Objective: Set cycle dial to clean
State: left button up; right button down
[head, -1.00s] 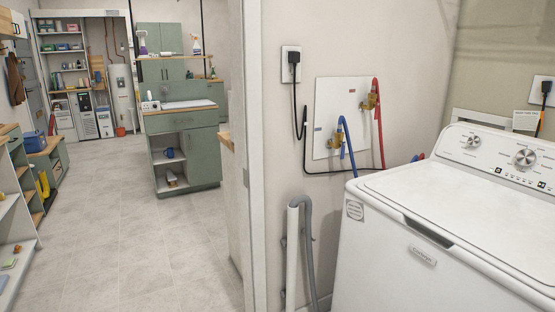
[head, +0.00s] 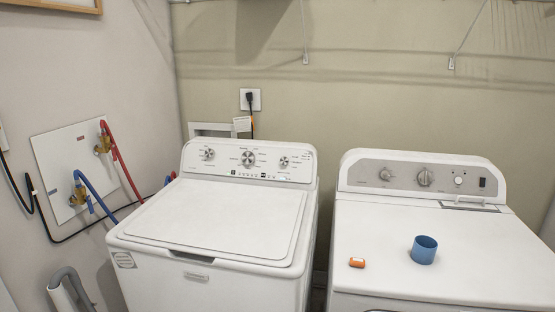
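A white top-loading washer (head: 215,222) stands left of centre with its lid shut. Its raised back panel carries a large middle dial (head: 248,158), a smaller left dial (head: 209,154) and a smaller right dial (head: 284,162). The print around the dials is too small to read, so I cannot tell their settings. Neither of my grippers is in view.
A blue cup (head: 424,249) and a small orange object (head: 357,262) lie on the right machine's top. Red and blue hoses run from a wall plate (head: 75,170) at left. A narrow gap separates the machines. A wire shelf hangs above.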

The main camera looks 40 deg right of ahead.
aim_at(248, 158)
jog(key=z, duration=1.05)
